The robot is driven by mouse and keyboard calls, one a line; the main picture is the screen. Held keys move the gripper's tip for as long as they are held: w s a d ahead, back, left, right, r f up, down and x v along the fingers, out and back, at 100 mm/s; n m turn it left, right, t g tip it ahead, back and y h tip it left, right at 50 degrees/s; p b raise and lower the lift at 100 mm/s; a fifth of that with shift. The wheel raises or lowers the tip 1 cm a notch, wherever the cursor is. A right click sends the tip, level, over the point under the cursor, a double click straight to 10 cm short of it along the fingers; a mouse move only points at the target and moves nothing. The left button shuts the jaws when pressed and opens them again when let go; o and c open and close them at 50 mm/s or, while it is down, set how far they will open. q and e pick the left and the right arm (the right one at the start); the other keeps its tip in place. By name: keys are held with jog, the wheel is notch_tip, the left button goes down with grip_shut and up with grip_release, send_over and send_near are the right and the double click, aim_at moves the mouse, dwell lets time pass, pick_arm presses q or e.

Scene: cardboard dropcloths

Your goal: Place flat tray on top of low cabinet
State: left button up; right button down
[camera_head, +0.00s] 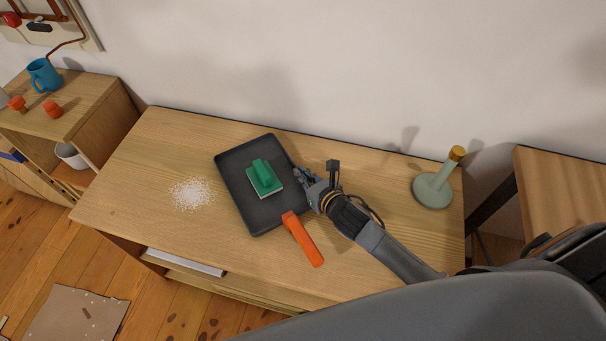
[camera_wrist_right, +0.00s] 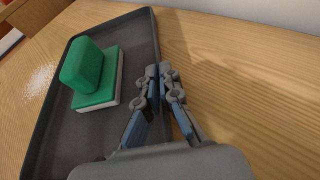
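The flat tray (camera_head: 232,185) is dark grey with a low rim, and a green block-shaped tool with a pale base (camera_head: 263,177) lies in it. The tray appears to lie flat on the wooden top of a low cabinet (camera_head: 150,150); I cannot tell whether it is slightly raised. My right gripper (camera_head: 303,178) is at the tray's right edge. In the right wrist view, its fingers (camera_wrist_right: 163,75) are close together, one on each side of the tray's rim (camera_wrist_right: 154,35), and look shut on it. My left gripper is not in view.
An orange-handled object (camera_head: 304,240) lies at the tray's front right edge. White grains (camera_head: 192,194) are scattered left of the tray. A green stand with a yellow top (camera_head: 433,190) is at the right end. A blue mug (camera_head: 44,75) is on the left shelf unit.

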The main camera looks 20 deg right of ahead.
jog(key=c, duration=1.5)
grip_release()
jog(key=shift+r, duration=0.1)
jog(key=v, duration=1.2)
jog(key=shift+p, duration=0.35)
